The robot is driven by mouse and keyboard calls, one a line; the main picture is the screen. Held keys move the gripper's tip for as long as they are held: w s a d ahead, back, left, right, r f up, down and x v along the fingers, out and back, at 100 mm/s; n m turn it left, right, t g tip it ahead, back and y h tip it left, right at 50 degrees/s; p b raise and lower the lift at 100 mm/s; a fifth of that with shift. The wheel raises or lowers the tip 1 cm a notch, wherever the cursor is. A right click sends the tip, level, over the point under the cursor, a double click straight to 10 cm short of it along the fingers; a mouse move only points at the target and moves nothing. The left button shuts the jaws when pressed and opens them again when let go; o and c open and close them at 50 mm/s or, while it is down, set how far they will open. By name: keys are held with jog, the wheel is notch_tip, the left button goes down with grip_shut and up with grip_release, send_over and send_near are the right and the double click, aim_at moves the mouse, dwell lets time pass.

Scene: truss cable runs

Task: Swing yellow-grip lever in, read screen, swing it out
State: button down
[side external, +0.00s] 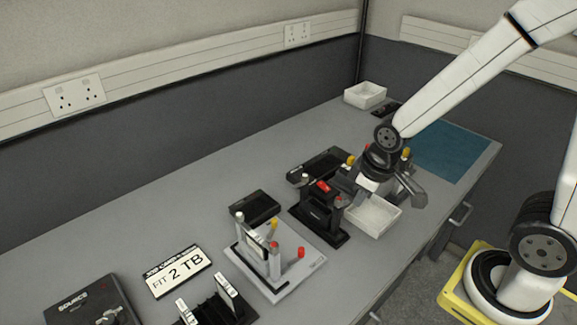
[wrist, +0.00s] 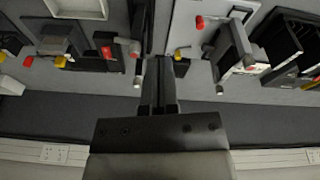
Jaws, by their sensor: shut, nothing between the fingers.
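A white fixture (side external: 277,262) stands mid-bench with grey uprights, red grips and a yellow grip (side external: 274,223); a yellow grip also shows in the wrist view (wrist: 181,54). A black fixture (side external: 318,222) with red grips stands to its right, and another yellow grip (side external: 350,159) shows behind it. I cannot tell which yellow grip is the task's lever. A flat black box (side external: 254,206) lies behind the white fixture; no screen reading is legible. My gripper (wrist: 160,62) is shut and empty, between the two fixtures in the wrist view. Its fingertips are hard to make out in the side view.
A white tray (side external: 374,216) stands right of the black fixture, and a white bin (side external: 365,95) at the far end near a blue mat (side external: 446,152). A "FIT 2 TB" card (side external: 178,272), a slotted black holder (side external: 217,308) and a dark "SOURCE" box (side external: 90,303) are at the left.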

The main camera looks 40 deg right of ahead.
jog(key=m, duration=0.1)
jog(key=s+m, duration=0.1)
jog(key=shift+s+d+r+m, duration=0.1)
jog(key=shift+s+d+m, duration=0.1)
jog(key=shift+s+m, duration=0.1)
jog(key=c, duration=0.8)
grip_release()
jog(key=shift+w, duration=0.1)
jog(key=shift+o, duration=1.3)
jog(key=shift+w, duration=0.2)
jog(key=n+g, duration=0.3)
jog(key=n, duration=0.1)
send_over(274, 220)
notch_tip(274, 220, down, 10)
jog(key=shift+s+d+r, duration=0.1)
jog(key=shift+s+d, duration=0.05)
jog(key=shift+w+f, duration=0.2)
jog(key=shift+f, duration=0.1)
jog(key=shift+f, duration=0.1)
jog(key=shift+f, duration=3.8)
